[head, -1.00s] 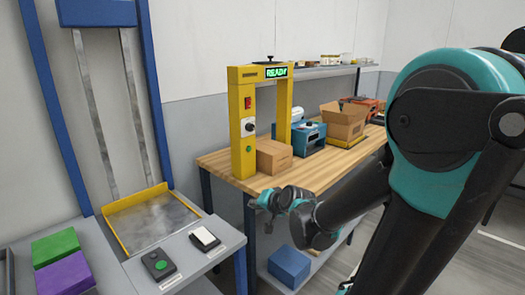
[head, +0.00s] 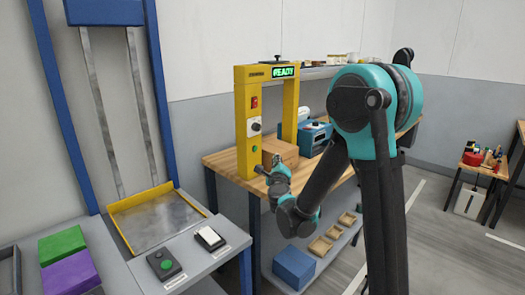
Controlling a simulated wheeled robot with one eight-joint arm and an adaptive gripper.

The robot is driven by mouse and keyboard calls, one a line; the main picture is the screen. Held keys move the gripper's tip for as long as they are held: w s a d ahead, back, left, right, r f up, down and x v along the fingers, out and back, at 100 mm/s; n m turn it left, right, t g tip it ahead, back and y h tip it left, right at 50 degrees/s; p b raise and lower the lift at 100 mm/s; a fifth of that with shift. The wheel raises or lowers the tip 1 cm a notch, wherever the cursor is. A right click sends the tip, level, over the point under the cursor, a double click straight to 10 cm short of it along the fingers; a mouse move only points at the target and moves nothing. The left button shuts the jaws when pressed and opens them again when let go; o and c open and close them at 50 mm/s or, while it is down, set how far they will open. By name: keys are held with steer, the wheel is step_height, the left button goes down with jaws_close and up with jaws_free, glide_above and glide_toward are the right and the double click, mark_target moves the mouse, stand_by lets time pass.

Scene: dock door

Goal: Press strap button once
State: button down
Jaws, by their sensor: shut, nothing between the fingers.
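A yellow strapping arch (head: 247,120) stands on the wooden bench with a lit green READY display (head: 285,71). Its near post carries a red switch (head: 254,102), a dial (head: 255,127) and a small green button (head: 254,149) low down. A cardboard box (head: 280,151) sits at the arch, partly hidden by my arm. My gripper (head: 261,170) is shut and empty, close to the lower part of the post and just below the green button. Whether it touches the post cannot be told.
A separate black box with a green button (head: 164,263) and a white-topped switch (head: 209,238) sit on the grey counter at left. A blue machine (head: 315,136) stands behind the box. A blue bin (head: 294,267) is on the lower shelf.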

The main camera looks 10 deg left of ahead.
stand_by(0.3)
steer(key=w+a, duration=0.5)
steer(key=a, duration=0.2)
steer(key=shift+w, duration=0.2)
stand_by(1.6)
steer(key=shift+w+a, duration=0.25)
steer(key=shift+a, duration=0.05)
steer(key=shift+w+a, duration=0.25)
steer(key=shift+a, duration=0.05)
stand_by(0.7)
steer(key=shift+s+d, duration=0.5)
steer(key=shift+d, duration=0.15)
stand_by(0.3)
steer(key=shift+s+d, duration=0.8)
steer(key=shift+d, duration=0.2)
steer(key=shift+s+d, duration=0.75)
steer(key=shift+d, duration=0.2)
